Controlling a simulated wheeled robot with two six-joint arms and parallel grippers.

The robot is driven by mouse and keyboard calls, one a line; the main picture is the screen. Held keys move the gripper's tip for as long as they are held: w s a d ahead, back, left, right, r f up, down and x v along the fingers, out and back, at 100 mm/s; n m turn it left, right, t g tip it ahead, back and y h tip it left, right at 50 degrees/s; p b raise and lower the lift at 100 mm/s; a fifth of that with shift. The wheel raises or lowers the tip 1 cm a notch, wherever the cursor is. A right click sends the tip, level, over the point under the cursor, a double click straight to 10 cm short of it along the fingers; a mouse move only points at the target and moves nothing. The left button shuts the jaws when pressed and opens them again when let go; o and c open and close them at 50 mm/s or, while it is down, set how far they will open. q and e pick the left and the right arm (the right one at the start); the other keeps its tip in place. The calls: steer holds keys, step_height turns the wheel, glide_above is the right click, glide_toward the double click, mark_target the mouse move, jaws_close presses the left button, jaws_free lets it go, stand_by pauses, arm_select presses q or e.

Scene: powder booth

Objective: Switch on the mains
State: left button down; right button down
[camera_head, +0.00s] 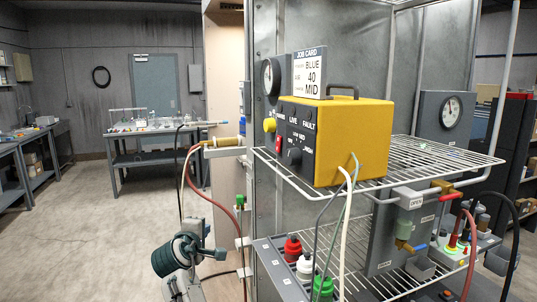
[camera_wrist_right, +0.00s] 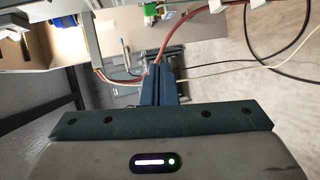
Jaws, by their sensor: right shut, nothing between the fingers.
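A yellow control box (camera_head: 350,125) stands on the upper wire shelf. Its dark front panel (camera_head: 297,135) faces left and carries lettering including LIVE and FAULT, a yellow knob (camera_head: 269,125), a black knob (camera_head: 294,157) and a small red part (camera_head: 277,147). Which control is the mains switch and its position are too small to tell. My right gripper (camera_head: 218,254) is low and left of the rack, well below the box and apart from it. In the right wrist view its fingers (camera_wrist_right: 158,85) are shut together and empty. My left gripper is not in view.
A job card (camera_head: 308,75) reading BLUE 40 MID stands on the box. Cables and a red hose (camera_head: 228,208) hang near my right gripper. Red, white and green-capped bottles (camera_head: 304,267) stand on the lower shelf. Open floor (camera_head: 80,225) lies to the left.

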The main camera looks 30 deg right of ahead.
mark_target(279, 144)
steer(key=s+d+r+m+h, duration=0.1)
steer(key=s+r, duration=0.3)
steer(key=r, duration=0.4)
steer(key=s+d+r+m+g+h, duration=0.1)
steer(key=s+r+m+h, duration=0.1)
steer(key=s+r, duration=0.3)
steer(key=s+d+r+m+g+h, duration=0.1)
steer(key=s+r, duration=0.3)
steer(key=r, duration=0.7)
steer(key=shift+s+d+r+b, duration=0.15)
steer(key=shift+d+b, duration=0.1)
steer(key=shift+b, duration=0.1)
steer(key=w+d+p, duration=0.2)
steer(key=d+p, duration=0.1)
steer(key=d, duration=0.3)
steer(key=w+d+f+p, duration=0.1)
steer(key=w+d+p, duration=0.1)
steer(key=d, duration=0.4)
steer(key=shift+w+d+f+p, duration=0.15)
steer(key=shift+d+f+p, duration=0.05)
steer(key=shift+p, duration=0.35)
